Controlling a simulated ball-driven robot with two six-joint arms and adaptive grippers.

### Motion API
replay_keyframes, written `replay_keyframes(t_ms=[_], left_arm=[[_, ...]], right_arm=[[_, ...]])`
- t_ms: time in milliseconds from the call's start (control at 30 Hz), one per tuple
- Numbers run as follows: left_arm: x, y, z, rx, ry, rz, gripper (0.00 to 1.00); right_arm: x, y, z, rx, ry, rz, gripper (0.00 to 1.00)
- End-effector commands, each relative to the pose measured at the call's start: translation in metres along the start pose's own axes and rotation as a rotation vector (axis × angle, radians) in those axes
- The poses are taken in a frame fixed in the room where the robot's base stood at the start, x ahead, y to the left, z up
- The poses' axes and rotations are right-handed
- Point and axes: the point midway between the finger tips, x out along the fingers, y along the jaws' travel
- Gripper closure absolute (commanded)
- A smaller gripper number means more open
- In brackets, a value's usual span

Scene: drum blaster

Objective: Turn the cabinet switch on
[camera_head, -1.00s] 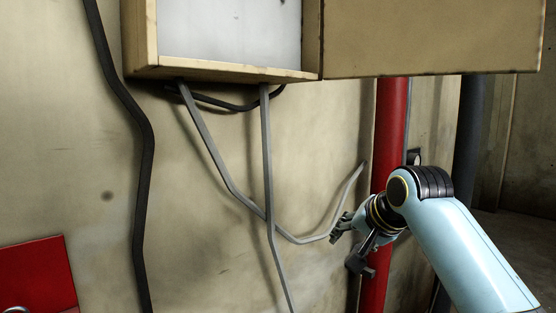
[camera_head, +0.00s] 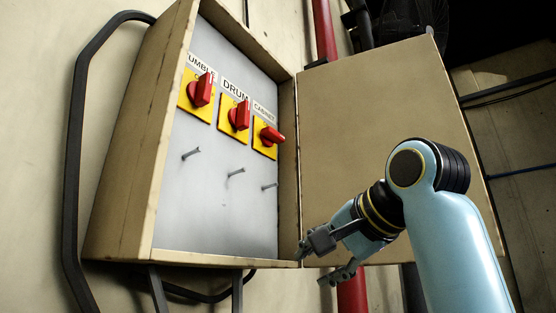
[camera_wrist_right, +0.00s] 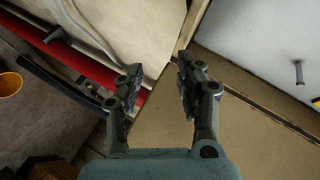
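The cabinet switch (camera_head: 271,136) is a red rotary knob on a yellow plate under the label CABINET. It is the rightmost of three switches inside the open cabinet (camera_head: 130,190), and its handle lies nearly sideways. My right gripper (camera_head: 312,262) is open and empty, below and right of the switch, by the cabinet's lower right corner and in front of the open door. In the right wrist view its two fingers (camera_wrist_right: 156,88) are spread apart with nothing between them. The switch is outside that view. My left gripper does not show.
The DRUM switch (camera_head: 239,115) and the TUMBLE switch (camera_head: 201,89) have more upright handles. Pegs (camera_head: 236,171) stick out below the switches. The open door (camera_head: 375,130) stands to the right. A red pipe (camera_head: 352,295) runs behind it. A yellow bucket (camera_wrist_right: 10,85) shows in the wrist view.

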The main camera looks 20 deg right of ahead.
Motion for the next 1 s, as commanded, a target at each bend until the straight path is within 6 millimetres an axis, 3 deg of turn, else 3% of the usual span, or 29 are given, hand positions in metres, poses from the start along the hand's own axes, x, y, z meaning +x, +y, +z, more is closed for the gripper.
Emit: replay_keyframes(t_ms=[267,500,633,767,1000], left_arm=[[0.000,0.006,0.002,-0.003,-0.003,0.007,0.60],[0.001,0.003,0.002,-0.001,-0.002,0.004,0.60],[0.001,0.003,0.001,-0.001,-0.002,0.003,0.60],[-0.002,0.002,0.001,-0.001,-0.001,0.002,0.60],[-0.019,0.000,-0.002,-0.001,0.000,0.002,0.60]], right_arm=[[-0.042,-0.076,-0.019,0.129,0.017,-0.136,0.63],[-0.115,-0.162,-0.035,0.294,0.005,-0.313,0.63],[-0.145,-0.188,-0.037,0.354,-0.009,-0.372,0.63],[-0.147,-0.197,-0.038,0.374,-0.017,-0.383,0.63],[-0.109,-0.214,-0.040,0.374,-0.020,-0.380,0.63]])
